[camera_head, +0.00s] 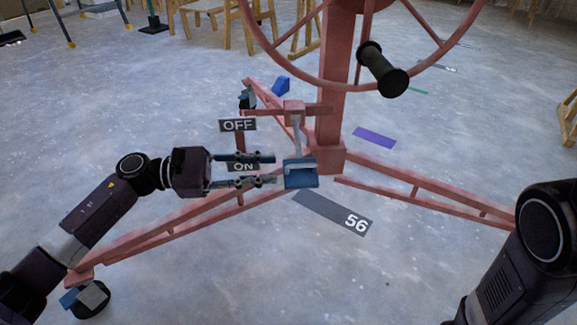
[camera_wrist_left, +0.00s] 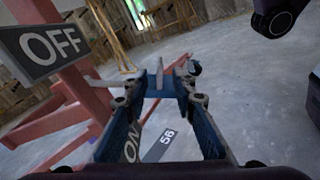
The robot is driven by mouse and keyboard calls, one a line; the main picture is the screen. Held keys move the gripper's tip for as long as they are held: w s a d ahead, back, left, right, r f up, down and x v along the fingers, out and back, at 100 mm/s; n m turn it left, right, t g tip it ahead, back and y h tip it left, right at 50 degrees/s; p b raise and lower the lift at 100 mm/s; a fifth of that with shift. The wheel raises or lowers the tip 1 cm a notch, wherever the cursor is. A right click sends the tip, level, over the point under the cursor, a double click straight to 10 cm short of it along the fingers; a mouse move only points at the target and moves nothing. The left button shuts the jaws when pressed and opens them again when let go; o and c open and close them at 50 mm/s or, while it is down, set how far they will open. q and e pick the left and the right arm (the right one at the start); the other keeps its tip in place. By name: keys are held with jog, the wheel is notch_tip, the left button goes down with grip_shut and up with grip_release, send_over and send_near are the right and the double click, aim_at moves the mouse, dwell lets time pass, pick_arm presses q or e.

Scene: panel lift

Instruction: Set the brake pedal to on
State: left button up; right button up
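The brake pedal (camera_head: 301,178) is a blue plate under a grey lever arm (camera_head: 297,137) hanging from a red bracket on the panel lift. In the picture it sits about level with the ON label (camera_head: 243,167), below the OFF label (camera_head: 237,125). My left gripper (camera_head: 277,169) is just left of the pedal with its fingers apart, partly covering the ON label. In the left wrist view the fingers (camera_wrist_left: 156,82) are spread, with the blue pedal (camera_wrist_left: 157,92) between or just beyond their tips; I cannot tell whether they touch. My right gripper is not in view.
The red lift post (camera_head: 331,100) and a wheel with a black handle (camera_head: 382,70) stand above and behind the pedal. Red legs (camera_head: 430,190) spread over the floor. A grey 56 plate (camera_head: 333,212) lies in front. Wooden chairs stand behind; the front floor is clear.

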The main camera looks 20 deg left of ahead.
pick_arm(q)
jog(key=shift+v, duration=1.65)
